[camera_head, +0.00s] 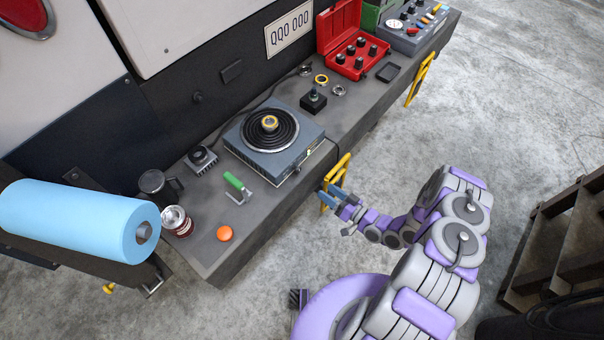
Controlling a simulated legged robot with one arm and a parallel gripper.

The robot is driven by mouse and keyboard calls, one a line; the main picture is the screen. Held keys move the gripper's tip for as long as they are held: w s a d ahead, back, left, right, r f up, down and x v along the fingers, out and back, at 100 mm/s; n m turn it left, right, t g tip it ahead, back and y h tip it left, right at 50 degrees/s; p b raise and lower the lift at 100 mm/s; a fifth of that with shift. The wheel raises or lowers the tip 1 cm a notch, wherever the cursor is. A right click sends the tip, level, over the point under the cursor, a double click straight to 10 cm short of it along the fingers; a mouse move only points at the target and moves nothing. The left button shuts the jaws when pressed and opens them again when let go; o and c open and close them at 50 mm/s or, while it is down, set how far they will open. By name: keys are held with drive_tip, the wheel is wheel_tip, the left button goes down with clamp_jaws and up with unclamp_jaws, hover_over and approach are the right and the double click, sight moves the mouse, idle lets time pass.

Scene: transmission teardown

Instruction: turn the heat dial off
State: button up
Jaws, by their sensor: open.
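The hot plate (290,166) is a grey-blue box with a black coiled top, and it sits on the dark workbench. A brass-coloured ring part (269,123) rests on the middle of the coil. A small pale detail (309,150) shows on the hot plate's right-hand front face; it may be the heat dial, but it is too small to tell its setting. My gripper (332,196) is open at the bench's front edge, below and right of the hot plate. It is apart from the hot plate and overlaps a yellow bench handle in the picture.
The yellow handle (342,166) juts from the bench edge near my gripper. A green-handled tool (234,182), an orange disc (224,233) and a small finned device (200,158) lie left. A red case (345,66) stands behind. Open floor lies right of the bench.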

sight(299, 171)
drive_tip(key=b+x, duration=0.2)
drive_tip(key=x, duration=1.1)
drive_tip(key=c, duration=1)
drive_tip(key=shift+c, duration=0.2)
